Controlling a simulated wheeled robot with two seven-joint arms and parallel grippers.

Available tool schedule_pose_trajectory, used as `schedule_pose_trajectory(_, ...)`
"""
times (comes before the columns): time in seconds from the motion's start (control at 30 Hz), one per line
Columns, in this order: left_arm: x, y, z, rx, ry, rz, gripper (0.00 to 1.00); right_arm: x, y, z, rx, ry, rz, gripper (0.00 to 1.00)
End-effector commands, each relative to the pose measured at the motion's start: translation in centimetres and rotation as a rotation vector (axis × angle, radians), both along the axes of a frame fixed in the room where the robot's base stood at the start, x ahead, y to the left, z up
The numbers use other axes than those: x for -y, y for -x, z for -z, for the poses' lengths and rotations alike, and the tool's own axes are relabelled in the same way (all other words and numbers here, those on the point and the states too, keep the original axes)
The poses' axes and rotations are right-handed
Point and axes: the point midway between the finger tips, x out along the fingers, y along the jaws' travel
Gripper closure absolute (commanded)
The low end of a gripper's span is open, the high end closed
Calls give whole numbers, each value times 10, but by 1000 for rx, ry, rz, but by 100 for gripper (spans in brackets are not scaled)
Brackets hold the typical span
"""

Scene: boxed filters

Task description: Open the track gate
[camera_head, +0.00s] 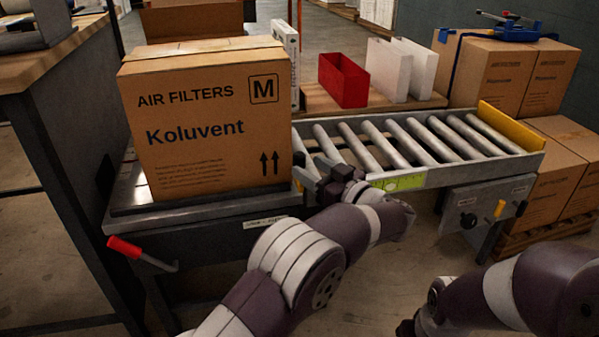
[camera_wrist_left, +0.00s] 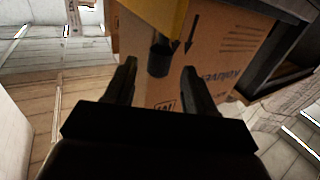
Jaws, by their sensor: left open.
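In the left wrist view, a yellow panel (camera_wrist_left: 160,18) with a black round knob (camera_wrist_left: 159,59) shows close by; it may be the track gate. My left gripper (camera_wrist_left: 158,72) is open, with the knob between and beyond its fingertips; I cannot tell whether they touch. In the head view, my left gripper (camera_head: 332,184) is at the near left end of the roller track (camera_head: 420,138), beside the box's lower right corner. My arm hides part of that end. A yellow plate (camera_head: 511,125) closes the track's far right end. My right arm shows at lower right, its gripper out of view.
A large air filter box (camera_head: 205,120) stands on the metal platform (camera_head: 125,215) left of the track. A red-handled lever (camera_head: 124,247) sticks out below. A red bin (camera_head: 342,80) and white bins stand behind the track. Stacked boxes (camera_head: 566,150) are at right.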

Motion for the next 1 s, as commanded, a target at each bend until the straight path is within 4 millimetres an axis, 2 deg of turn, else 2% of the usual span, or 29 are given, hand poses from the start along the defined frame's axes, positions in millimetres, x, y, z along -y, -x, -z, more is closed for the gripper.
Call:
schedule_pose_trajectory(0.03,-9,-8,7,4,2,-2,45,0,0,14,0,0,0,40)
schedule_pose_trajectory(0.17,-25,-24,4,3,3,-1,45,0,0,24,0,0,0,40)
schedule_pose_trajectory(0.3,-32,-33,1,1,1,1,45,0,0,27,0,0,0,40)
schedule_pose_trajectory(0.57,-33,-34,-1,2,1,2,45,0,0,26,0,0,0,40)
schedule_pose_trajectory(0.6,-33,-34,-1,2,1,2,58,0,0,26,0,0,0,40)
schedule_pose_trajectory(0.73,-33,-34,-1,1,1,2,100,0,0,26,0,0,0,40)
schedule_pose_trajectory(0.87,-33,-34,-1,1,1,2,100,0,0,25,0,0,0,40)
schedule_pose_trajectory(1.0,-33,-34,-12,-10,4,1,100,0,0,9,0,0,0,40)
